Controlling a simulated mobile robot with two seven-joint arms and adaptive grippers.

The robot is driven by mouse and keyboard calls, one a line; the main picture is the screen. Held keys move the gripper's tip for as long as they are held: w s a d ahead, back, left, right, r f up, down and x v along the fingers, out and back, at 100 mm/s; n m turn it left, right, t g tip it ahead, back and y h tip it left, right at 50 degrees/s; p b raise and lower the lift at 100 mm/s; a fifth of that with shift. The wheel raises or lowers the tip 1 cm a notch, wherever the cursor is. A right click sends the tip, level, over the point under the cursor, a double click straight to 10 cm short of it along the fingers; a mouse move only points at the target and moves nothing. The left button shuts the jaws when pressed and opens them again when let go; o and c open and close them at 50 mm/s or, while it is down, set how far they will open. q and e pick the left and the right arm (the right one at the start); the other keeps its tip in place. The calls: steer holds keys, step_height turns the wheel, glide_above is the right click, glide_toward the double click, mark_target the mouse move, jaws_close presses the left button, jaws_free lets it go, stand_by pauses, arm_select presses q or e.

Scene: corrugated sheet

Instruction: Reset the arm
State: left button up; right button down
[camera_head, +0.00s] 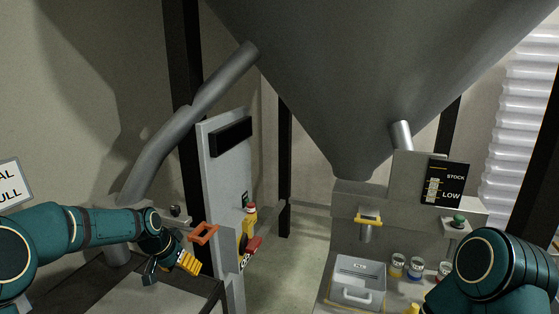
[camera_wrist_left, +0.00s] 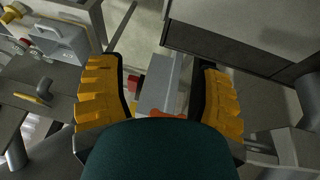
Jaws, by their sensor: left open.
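My left arm (camera_head: 85,230) comes in from the left edge of the head view, teal with dark joints. Its gripper (camera_head: 170,268) hangs low over a grey surface, with yellow ribbed finger pads. In the left wrist view its two yellow fingers (camera_wrist_left: 160,80) are spread wide with nothing held between them. My right arm (camera_head: 490,275) shows only as teal links at the lower right; I cannot make out its gripper there. Just right of the left gripper, an orange rectangular frame (camera_head: 203,232) sticks out beside a grey panel; the gripper looks apart from it.
A grey door-like panel (camera_head: 225,160) stands right of the left arm. A large hopper (camera_head: 350,80) hangs above. A lidded grey box (camera_head: 357,281) and several small cans (camera_head: 397,265) sit on the right bench, under a stock gauge (camera_head: 447,183). The floor between is clear.

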arm_select(q)
steer(key=s+d+f+n+b, duration=0.1)
steer(key=s+d+f, duration=0.35)
steer(key=f, duration=0.35)
steer(key=s+d+f+n+g+h+b, duration=0.1)
steer(key=s+d+f+b, duration=0.1)
steer(key=s+d+f, duration=0.35)
steer(key=s+d+f+n+b, duration=0.1)
steer(key=s+d+f, duration=0.3)
steer(key=f, duration=0.5)
steer(key=s+d+f+n+b, duration=0.1)
steer(key=s+f, duration=0.2)
steer(key=s, duration=0.5)
steer(key=s+d+f+n+b, duration=0.1)
steer(key=s+f, duration=0.3)
steer(key=s, duration=0.4)
steer(key=shift+g, duration=0.3)
arm_select(e)
step_height(320, 180, down, 7)
steer(key=s, duration=0.1)
steer(key=shift+a, duration=0.2)
steer(key=shift+s, duration=0.1)
